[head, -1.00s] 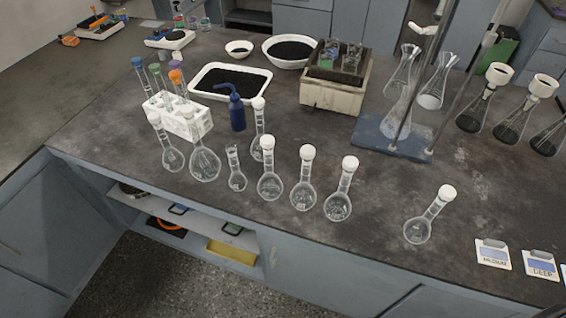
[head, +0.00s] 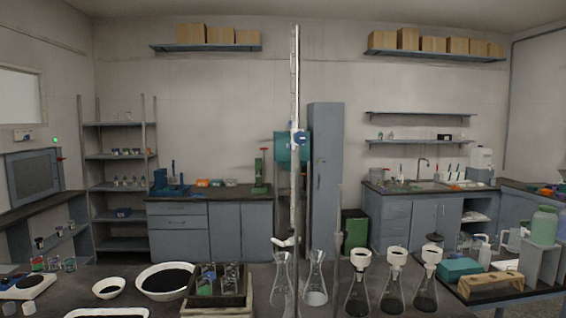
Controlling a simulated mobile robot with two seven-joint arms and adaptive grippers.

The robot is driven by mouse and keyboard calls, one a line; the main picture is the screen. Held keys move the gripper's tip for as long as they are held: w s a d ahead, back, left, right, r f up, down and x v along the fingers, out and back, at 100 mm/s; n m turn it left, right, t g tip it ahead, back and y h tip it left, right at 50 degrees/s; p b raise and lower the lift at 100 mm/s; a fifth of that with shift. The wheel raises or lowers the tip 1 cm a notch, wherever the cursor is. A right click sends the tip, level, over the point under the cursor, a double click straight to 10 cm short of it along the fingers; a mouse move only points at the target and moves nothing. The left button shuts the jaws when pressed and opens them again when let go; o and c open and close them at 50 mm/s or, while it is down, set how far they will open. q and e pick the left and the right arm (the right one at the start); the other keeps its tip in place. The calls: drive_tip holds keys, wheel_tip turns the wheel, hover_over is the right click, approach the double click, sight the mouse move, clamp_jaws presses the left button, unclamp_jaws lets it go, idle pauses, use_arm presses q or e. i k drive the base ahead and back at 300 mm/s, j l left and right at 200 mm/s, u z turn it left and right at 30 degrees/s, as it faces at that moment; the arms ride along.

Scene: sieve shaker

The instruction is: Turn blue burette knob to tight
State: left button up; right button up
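A tall, thin glass burette (head: 294,80) stands upright on the bench near the middle of the head view. A small blue knob (head: 301,137) sits at a clamp partway up it, in front of a teal machine. I cannot tell how far the knob is turned. A white fitting (head: 287,242) is at the burette's lower end, above a clear conical flask (head: 281,276). Neither of my grippers is in view.
Another clear flask (head: 315,279) stands right of the burette. Dark-filled flasks with white funnels (head: 395,257) stand farther right. A box with glassware (head: 217,288) and a black-filled white bowl (head: 166,279) are at left. The space around the blue knob looks clear.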

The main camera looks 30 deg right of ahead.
sight(300, 138)
drive_tip(key=k+l+z, duration=0.1)
drive_tip(key=z, duration=0.7)
